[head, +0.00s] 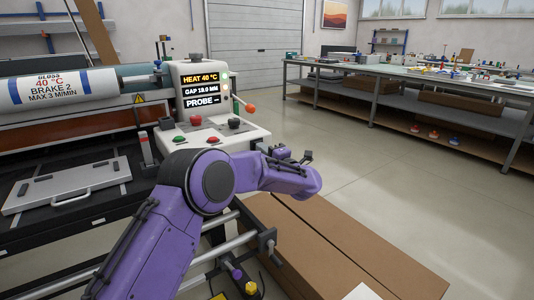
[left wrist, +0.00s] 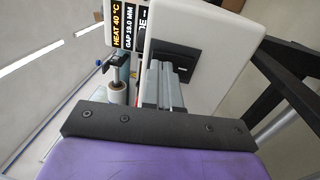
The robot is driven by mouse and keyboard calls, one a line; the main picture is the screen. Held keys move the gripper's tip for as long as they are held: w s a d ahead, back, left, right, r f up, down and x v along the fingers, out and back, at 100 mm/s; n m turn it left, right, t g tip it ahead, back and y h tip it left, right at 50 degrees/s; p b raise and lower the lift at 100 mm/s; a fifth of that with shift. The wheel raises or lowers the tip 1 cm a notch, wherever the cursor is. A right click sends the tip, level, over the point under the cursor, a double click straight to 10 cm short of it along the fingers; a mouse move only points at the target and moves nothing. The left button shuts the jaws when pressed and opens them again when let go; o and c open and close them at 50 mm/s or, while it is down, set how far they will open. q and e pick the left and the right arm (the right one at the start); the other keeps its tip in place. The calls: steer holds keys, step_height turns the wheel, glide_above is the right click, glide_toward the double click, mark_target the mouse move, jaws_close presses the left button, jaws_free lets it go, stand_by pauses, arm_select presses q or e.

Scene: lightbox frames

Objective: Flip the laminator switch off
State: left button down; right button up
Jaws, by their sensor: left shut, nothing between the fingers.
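The laminator's white control box (head: 193,141) stands at the left in the head view, with a lit display (head: 200,90) reading HEAT 40 °C, a gap line and PROBE. In the left wrist view, a black switch plate (left wrist: 186,64) sits on a white face of the box (left wrist: 218,45). My left gripper (left wrist: 163,70) is shut and empty, its fingertips in front of the plate's left part. I cannot tell whether they touch it, nor the switch's position. In the head view my left gripper (head: 284,154) is at the box's right side; the switch is hidden there. My right gripper is not in view.
A roll (head: 65,88) labelled GLOSS lies across the laminator. Red, green and black controls (head: 212,141) sit on the box's top, and an orange-knobbed lever (head: 250,108) sticks out right. Brown cardboard (head: 345,255) lies low in front. A long workbench (head: 420,84) stands far right, with clear floor between.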

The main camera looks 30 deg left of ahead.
arm_select(q)
steer(key=shift+a+r+g+p, duration=0.2)
steer(key=shift+g+p, duration=0.1)
steer(key=shift+p, duration=0.1)
steer(key=r+v, duration=0.3)
steer(key=v, duration=1)
steer(key=shift+s+d+p, duration=0.3)
steer(key=shift+d, duration=0.2)
